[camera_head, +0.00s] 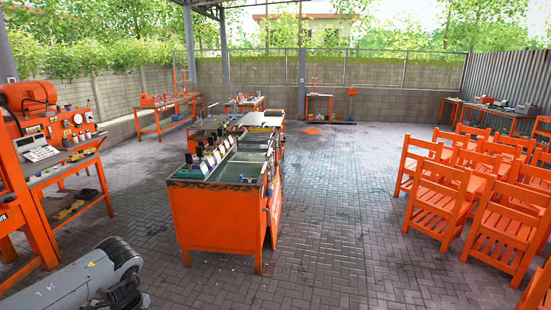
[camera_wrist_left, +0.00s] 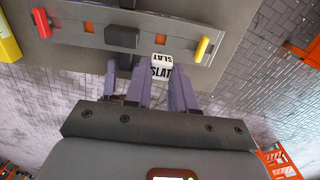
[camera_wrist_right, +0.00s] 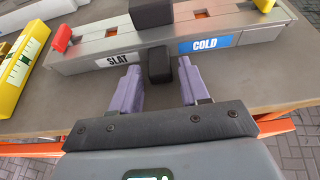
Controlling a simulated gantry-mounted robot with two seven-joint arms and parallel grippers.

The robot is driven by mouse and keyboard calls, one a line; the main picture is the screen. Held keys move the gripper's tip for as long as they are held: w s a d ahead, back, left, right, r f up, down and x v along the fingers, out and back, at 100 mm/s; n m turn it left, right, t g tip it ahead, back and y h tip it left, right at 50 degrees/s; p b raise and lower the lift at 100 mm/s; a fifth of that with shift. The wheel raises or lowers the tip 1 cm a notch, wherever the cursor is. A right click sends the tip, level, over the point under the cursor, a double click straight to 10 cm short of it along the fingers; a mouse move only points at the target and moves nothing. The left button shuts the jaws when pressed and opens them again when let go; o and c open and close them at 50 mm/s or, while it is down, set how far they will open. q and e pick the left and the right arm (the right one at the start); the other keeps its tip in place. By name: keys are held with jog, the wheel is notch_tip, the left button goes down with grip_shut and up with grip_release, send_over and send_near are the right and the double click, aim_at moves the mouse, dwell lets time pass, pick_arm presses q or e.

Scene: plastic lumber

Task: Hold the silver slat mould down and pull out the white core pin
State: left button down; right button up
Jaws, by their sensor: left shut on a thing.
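The silver slat mould (camera_wrist_right: 190,40) lies on the bench in the right wrist view, with SLAT and COLD labels on its near side. It also shows in the left wrist view (camera_wrist_left: 75,33). How much pin is inside the mould is hidden. My right gripper (camera_wrist_right: 160,78) is open, its purple fingers apart on either side of a black block (camera_wrist_right: 160,65) on the mould's near side.
The mould has a black knob (camera_wrist_right: 150,13), a red tab (camera_wrist_right: 62,39) and a yellow tab (camera_wrist_left: 202,48). A yellow level (camera_wrist_right: 22,68) lies left of it. The bench edge is close. The head view shows orange chairs (camera_head: 437,195) and a cabinet bench (camera_head: 215,218), not my grippers.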

jog(key=shift+o, duration=0.8)
jog(key=shift+r, duration=0.1)
jog(key=shift+d, duration=0.15)
jog(key=w+v, duration=0.1)
jog(key=v, duration=1)
pick_arm(q)
jog(key=shift+r, duration=0.3)
jog(key=shift+r+p, duration=1.8)
jog(key=shift+p, duration=0.25)
pick_arm(e)
notch_tip(320, 180, up, 7)
jog(key=shift+s+d, duration=0.35)
jog(key=shift+s, duration=0.1)
